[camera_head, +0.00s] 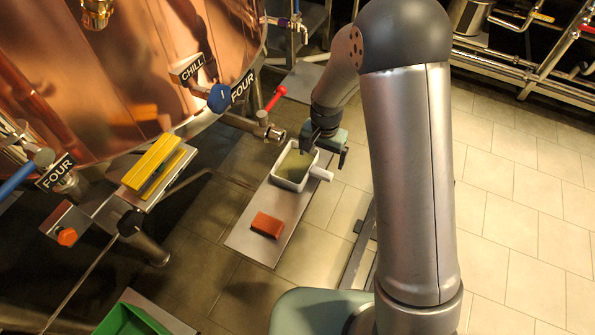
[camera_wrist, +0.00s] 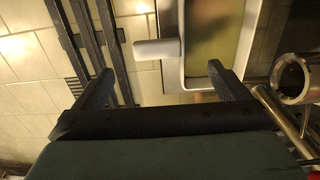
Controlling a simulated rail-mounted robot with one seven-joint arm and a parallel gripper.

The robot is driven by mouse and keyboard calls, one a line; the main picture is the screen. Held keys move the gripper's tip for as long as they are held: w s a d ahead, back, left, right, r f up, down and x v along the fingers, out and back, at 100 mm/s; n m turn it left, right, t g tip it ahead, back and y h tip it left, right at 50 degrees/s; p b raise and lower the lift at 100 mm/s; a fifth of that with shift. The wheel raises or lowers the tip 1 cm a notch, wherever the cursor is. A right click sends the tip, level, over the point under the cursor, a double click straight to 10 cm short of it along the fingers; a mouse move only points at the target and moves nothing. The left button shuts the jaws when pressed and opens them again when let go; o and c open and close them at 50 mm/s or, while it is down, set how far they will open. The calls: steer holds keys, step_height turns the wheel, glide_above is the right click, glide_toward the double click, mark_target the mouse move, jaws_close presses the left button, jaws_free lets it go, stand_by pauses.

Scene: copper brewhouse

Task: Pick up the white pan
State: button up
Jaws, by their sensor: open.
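The white pan (camera_head: 290,184) is square with a short stubby handle (camera_head: 321,174) on its right side, and holds something olive-yellow. It sits on a narrow metal shelf in the head view. My gripper (camera_head: 318,142) is just above and behind the pan, near its far right corner. In the wrist view my gripper (camera_wrist: 160,72) is open, with nothing between its fingers. The pan's handle (camera_wrist: 157,48) shows beyond the gap between them. The pan's white wall (camera_wrist: 172,18) is at upper right, partly hidden by the right finger.
An orange-red block (camera_head: 267,225) lies on the metal shelf (camera_head: 248,240) in front of the pan. A valve with a red handle (camera_head: 276,98) sticks out close to the pan's far left. A copper tank (camera_head: 120,80) stands left. A yellow block (camera_head: 152,160) rests on another ledge.

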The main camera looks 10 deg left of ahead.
mark_target(321, 172)
step_height(321, 172, down, 9)
steer(key=b, duration=0.3)
steer(key=shift+w+d, duration=0.1)
steer(key=shift+d, duration=0.05)
steer(key=shift+r, duration=0.1)
steer(key=c, duration=1.2)
steer(key=shift+c, duration=0.2)
